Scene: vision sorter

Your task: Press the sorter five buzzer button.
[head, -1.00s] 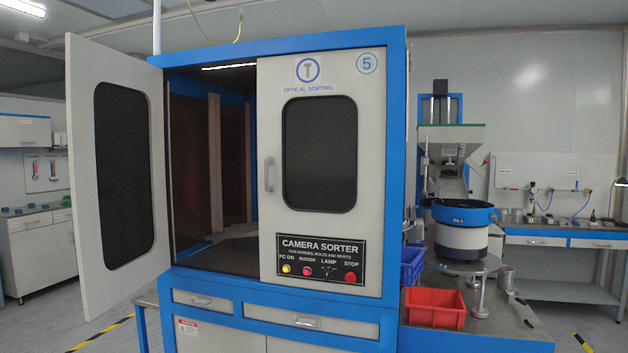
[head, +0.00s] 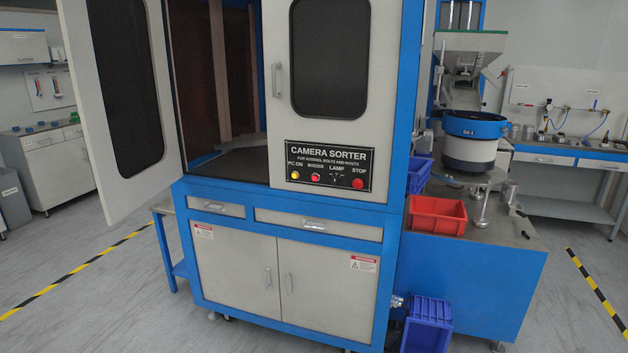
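The camera sorter (head: 392,250) is a blue and white cabinet in the middle of the head view; the earlier frame shows a 5 at its top right. Its black control panel (head: 328,155) is on the right door, below the window. The buzzer button (head: 315,177) is small and red, under the label BUZZER. A yellow PC ON button (head: 295,175) is to its left. The LAMP switch (head: 336,179) and a larger red STOP button (head: 358,183) are to its right. Neither of my grippers is in view.
The sorter's left door (head: 125,100) stands open and sticks out towards the left front. A red bin (head: 437,226) and a bowl feeder (head: 470,150) are on a blue stand at right. A blue crate (head: 428,325) is low beside the cabinet. The floor in front at left is clear.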

